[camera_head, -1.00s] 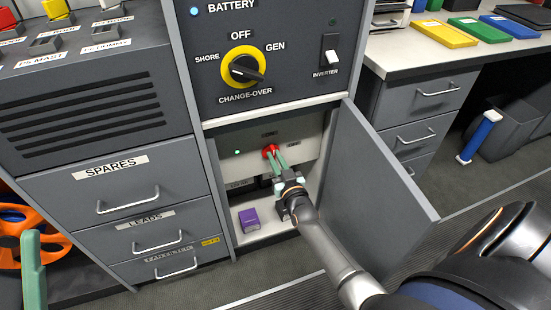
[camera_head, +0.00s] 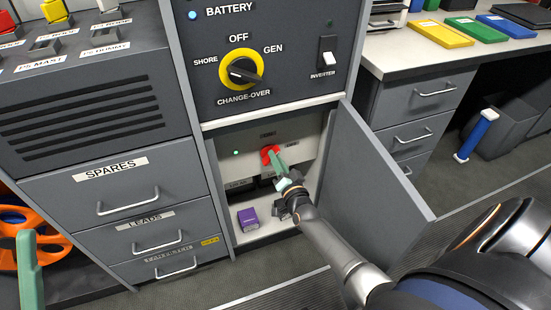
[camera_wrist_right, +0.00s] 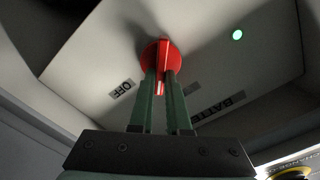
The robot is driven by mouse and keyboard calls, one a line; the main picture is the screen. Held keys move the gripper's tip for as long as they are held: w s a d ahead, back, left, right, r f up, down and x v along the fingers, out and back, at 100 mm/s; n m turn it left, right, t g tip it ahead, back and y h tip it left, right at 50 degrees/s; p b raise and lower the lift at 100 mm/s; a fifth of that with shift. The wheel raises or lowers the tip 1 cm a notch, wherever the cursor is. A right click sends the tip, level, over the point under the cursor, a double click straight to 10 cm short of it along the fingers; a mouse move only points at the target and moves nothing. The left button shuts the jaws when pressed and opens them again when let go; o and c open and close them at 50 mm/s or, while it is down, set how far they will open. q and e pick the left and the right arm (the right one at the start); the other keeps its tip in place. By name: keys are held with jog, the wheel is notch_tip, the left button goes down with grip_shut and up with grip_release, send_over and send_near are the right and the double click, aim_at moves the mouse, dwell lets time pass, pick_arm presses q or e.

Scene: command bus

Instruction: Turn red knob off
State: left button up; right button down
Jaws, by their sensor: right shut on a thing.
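The red knob (camera_head: 269,154) is on a light panel inside the open lower compartment of the cabinet. In the right wrist view the red knob (camera_wrist_right: 160,58) has a raised bar, with an OFF label (camera_wrist_right: 122,89) on one side and a BATTERY label (camera_wrist_right: 218,108) on the other. My right gripper (camera_head: 273,160) reaches into the compartment. Its green fingers (camera_wrist_right: 161,85) are shut on the knob's bar. In the head view the fingers partly cover the knob. Part of my left gripper (camera_head: 28,265) shows at the lower left edge, and its jaw gap cannot be made out.
A purple box (camera_head: 248,218) sits on the compartment floor. The yellow change-over switch (camera_head: 242,69) is above. A green light (camera_head: 236,153) glows left of the knob. Drawers (camera_head: 118,190) stand at left.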

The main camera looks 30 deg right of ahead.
jog(key=m, duration=0.3)
jog(key=m+b, duration=0.1)
jog(key=m, duration=0.2)
jog(key=f+m+b, duration=0.1)
jog(key=m, duration=0.2)
jog(key=shift+d, duration=0.15)
jog(key=shift+m, duration=0.4)
jog(key=c, duration=0.9)
grip_release()
jog(key=shift+r, duration=0.1)
jog(key=p+v, duration=0.3)
jog(key=v, duration=0.9)
jog(key=shift+s, duration=0.35)
